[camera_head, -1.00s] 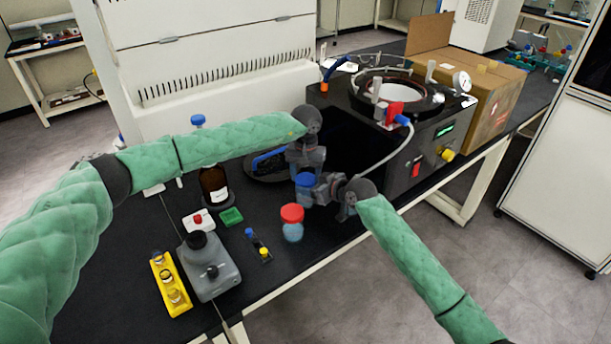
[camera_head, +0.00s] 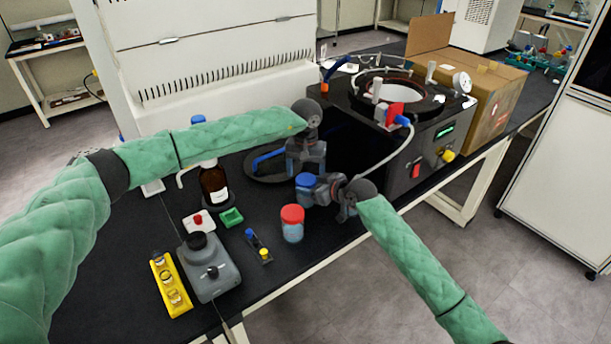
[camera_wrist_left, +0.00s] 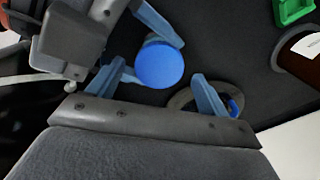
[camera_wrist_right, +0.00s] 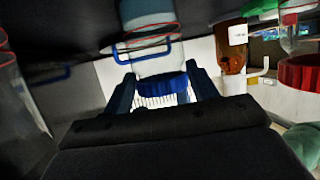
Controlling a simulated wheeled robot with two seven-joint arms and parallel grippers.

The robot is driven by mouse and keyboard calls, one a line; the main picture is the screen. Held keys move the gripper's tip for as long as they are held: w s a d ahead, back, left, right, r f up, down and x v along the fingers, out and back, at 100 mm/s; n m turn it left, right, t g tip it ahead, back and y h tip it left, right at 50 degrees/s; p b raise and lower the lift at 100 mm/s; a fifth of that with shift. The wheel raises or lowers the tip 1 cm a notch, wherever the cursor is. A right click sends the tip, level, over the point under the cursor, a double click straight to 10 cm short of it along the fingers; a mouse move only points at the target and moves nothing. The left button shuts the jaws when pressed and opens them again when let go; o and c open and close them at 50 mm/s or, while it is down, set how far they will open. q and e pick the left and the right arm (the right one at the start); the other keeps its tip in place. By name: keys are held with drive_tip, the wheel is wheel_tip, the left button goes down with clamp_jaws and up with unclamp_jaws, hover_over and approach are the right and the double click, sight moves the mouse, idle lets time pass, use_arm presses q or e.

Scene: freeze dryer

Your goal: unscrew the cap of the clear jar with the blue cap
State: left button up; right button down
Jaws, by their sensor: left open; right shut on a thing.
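The blue cap (camera_head: 305,181) of the clear jar shows beside my right gripper (camera_head: 322,189) in the head view. In the right wrist view the jar (camera_wrist_right: 152,62) appears upside down, its blue cap (camera_wrist_right: 162,86) between the fingers of my right gripper (camera_wrist_right: 163,88), which is shut on the jar. My left gripper (camera_head: 306,165) is open and empty, just above and behind the cap. In the left wrist view the round blue cap (camera_wrist_left: 158,65) shows near the space between my left fingers (camera_wrist_left: 160,85); contact is not visible. The jar body is mostly hidden in the head view.
A red-capped jar (camera_head: 292,225) stands close in front. A brown bottle (camera_head: 214,184), grey bottle (camera_head: 208,266) and yellow vial rack (camera_head: 171,284) stand left. The freeze dryer (camera_head: 408,150) stands right, its hose near my right gripper.

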use_arm(q)
wheel_tip(320, 180, up, 3)
drive_tip(key=shift+f, duration=0.15)
drive_tip(key=shift+c, duration=0.4)
use_arm(e)
drive_tip(key=shift+s, duration=0.1)
use_arm(q)
drive_tip(key=shift+r+m, duration=1.6)
drive_tip(key=shift+f, duration=3.95)
drive_tip(key=c, duration=1)
drive_tip(key=shift+n, duration=1.6)
drive_tip(key=o, duration=1.1)
drive_tip(key=shift+c, duration=0.2)
